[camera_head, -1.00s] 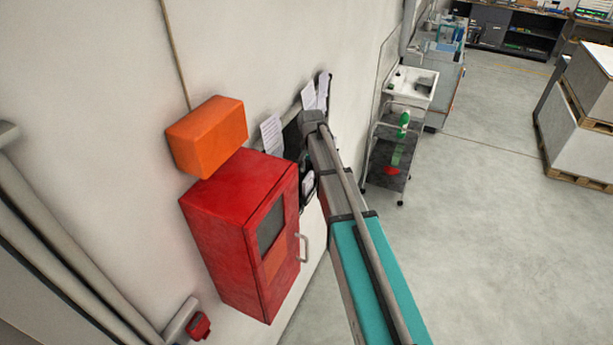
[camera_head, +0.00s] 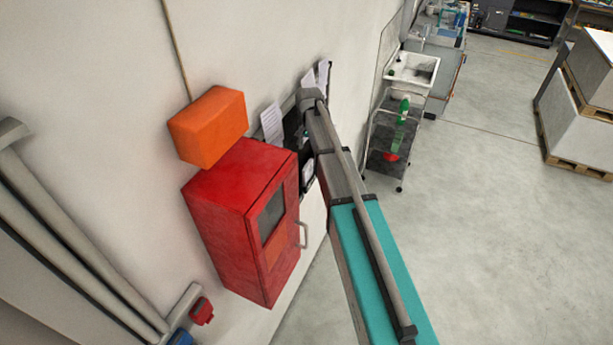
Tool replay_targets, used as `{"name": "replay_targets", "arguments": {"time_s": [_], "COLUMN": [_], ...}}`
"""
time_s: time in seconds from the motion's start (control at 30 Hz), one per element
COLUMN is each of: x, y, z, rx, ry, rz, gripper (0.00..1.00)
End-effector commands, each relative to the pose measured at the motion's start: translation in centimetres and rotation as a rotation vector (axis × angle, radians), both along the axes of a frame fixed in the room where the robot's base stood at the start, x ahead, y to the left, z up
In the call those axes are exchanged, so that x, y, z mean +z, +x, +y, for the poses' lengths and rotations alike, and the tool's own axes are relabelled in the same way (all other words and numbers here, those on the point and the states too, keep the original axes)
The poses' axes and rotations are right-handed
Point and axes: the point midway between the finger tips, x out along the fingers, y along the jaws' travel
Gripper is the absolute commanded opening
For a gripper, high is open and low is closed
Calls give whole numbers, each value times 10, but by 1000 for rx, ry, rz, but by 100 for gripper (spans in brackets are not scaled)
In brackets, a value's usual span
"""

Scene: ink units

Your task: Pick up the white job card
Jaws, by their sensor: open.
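White sheets hang at a dark wall rack (camera_head: 293,122) beyond the red cabinet. One white card (camera_head: 272,123) shows left of my arm's end, and two more white cards (camera_head: 309,79) and (camera_head: 323,73) stand above and behind it. I cannot tell which of them is the job card. My gripper (camera_head: 307,171) seems to be the small dark shape below my arm's end, close to the rack; a pale patch shows within it. It is mostly hidden by my arm and the cabinet, and no card is clearly in its grasp.
A red cabinet (camera_head: 238,215) with a handle juts from the wall, close left of my arm. An orange box (camera_head: 208,127) is above it. A trolley (camera_head: 392,150) with a green bottle stands to the right. Open floor (camera_head: 480,220) lies right of my arm.

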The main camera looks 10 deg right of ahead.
Motion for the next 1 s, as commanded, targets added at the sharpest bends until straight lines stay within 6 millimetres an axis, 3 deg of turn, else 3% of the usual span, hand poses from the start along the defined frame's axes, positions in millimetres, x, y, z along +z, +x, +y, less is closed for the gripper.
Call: {"name": "replay_targets", "arguments": {"time_s": [0.7,1.0], "x": [-60,-76], "y": [0,0], "z": [0,0], "rx": [0,0], "ry": [0,0], "rz": [0,0], "gripper": [63,63]}}
